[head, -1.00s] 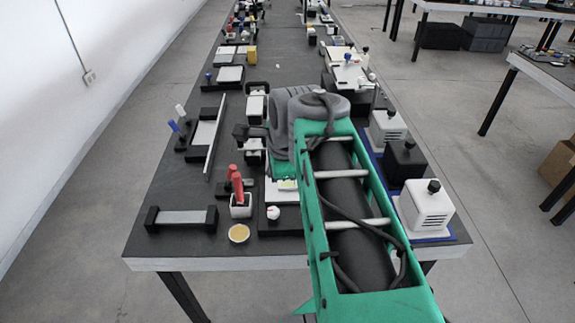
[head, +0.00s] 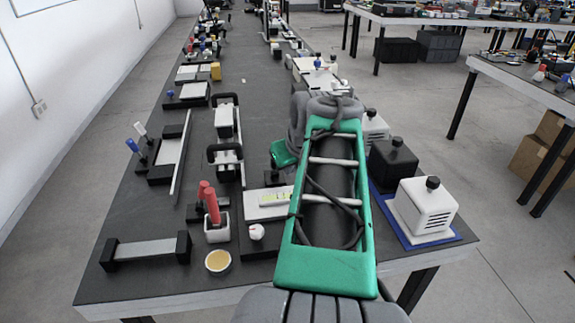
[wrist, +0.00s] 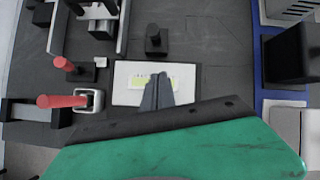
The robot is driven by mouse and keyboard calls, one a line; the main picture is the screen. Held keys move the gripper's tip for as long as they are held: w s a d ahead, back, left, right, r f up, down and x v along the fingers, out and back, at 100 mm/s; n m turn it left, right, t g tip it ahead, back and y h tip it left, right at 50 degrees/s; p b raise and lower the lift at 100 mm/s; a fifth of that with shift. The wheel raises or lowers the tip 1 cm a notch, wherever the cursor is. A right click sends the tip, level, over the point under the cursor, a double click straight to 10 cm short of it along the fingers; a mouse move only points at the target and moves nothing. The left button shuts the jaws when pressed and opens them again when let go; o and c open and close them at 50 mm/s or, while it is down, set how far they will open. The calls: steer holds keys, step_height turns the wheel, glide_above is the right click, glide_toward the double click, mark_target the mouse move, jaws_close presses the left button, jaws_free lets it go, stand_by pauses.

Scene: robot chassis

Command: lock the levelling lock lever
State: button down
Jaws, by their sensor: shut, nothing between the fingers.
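A small red-handled lever (wrist: 62,63) rises from a low black base in the wrist view, with a small white piece beside it. It looks most like the lock lever, but no label shows. In the head view its red handle (head: 204,188) stands behind a second red handle (head: 212,207) in a white cup (head: 217,230). To its right is a white plate (wrist: 125,84) with a yellow-green level vial (wrist: 145,82). My gripper (wrist: 160,80) is shut and empty, over that plate, right of the lever. My arm hides the fingers in the head view.
A black block with a knob (wrist: 155,42) stands behind the plate. A white ball knob (head: 256,232) is in front of it. Black handled frames (head: 225,155) stand farther back. White and black boxes (head: 425,207) stand right. Bare tabletop lies beyond the knob block.

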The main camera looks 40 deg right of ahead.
steer(key=b+x, duration=0.1)
steer(key=x, duration=0.7)
steer(key=shift+w+d+r, duration=0.2)
steer(key=shift+w+r, duration=0.15)
steer(key=shift+w, duration=0.25)
steer(key=shift+w+d+r, duration=0.2)
steer(key=shift+w+r, duration=0.15)
steer(key=shift+w, duration=0.3)
steer(key=shift+w+d+r, duration=0.15)
steer(key=shift+w+r, duration=0.05)
steer(key=shift+w, duration=0.2)
steer(key=shift+r, duration=0.15)
